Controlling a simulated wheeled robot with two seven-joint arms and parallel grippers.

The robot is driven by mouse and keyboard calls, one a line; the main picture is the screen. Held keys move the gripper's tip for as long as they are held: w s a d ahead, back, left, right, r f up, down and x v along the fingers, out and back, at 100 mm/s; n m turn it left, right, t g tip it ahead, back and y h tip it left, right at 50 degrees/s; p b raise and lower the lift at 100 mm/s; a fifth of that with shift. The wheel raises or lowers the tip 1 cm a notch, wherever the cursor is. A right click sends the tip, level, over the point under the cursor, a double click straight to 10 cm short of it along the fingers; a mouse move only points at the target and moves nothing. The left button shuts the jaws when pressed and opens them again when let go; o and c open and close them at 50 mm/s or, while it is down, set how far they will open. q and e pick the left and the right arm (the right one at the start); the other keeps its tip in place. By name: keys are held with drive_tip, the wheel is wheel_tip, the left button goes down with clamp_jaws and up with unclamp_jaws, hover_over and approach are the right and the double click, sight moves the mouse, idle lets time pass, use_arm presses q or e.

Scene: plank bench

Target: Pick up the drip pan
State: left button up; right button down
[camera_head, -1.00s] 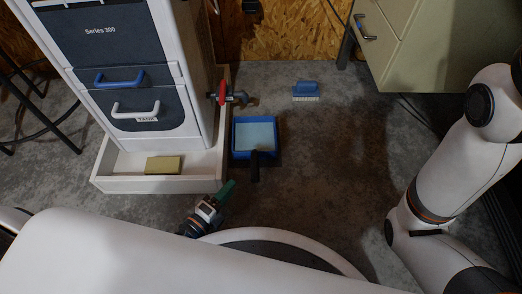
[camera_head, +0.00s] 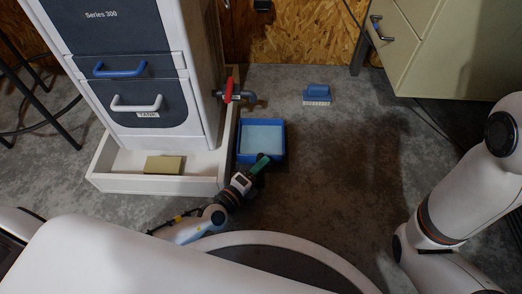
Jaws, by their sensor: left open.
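The drip pan (camera_head: 282,142) is a blue square pan with a pale blue inside, on the grey floor just right of the machine's base. I cannot tell whether the pale area is liquid or the pan's bottom. My left gripper (camera_head: 260,164), with green fingers, is open at the pan's near edge. It hides the dark handle there, and I cannot tell whether it touches it. My right arm shows at the right, but its gripper is out of view.
A white machine (camera_head: 150,75) stands on a white tray-like base (camera_head: 115,182) holding a yellow sponge-like block (camera_head: 164,165). A red-handled valve (camera_head: 231,92) juts out above the pan. A blue brush (camera_head: 317,94) lies behind right. Floor right of the pan is clear.

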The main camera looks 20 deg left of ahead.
use_arm(q)
drive_tip(key=shift+w+d, duration=0.1)
drive_tip(key=shift+w, duration=0.15)
clamp_jaws()
drive_tip(key=shift+r, duration=0.1)
drive_tip(key=shift+w, duration=0.1)
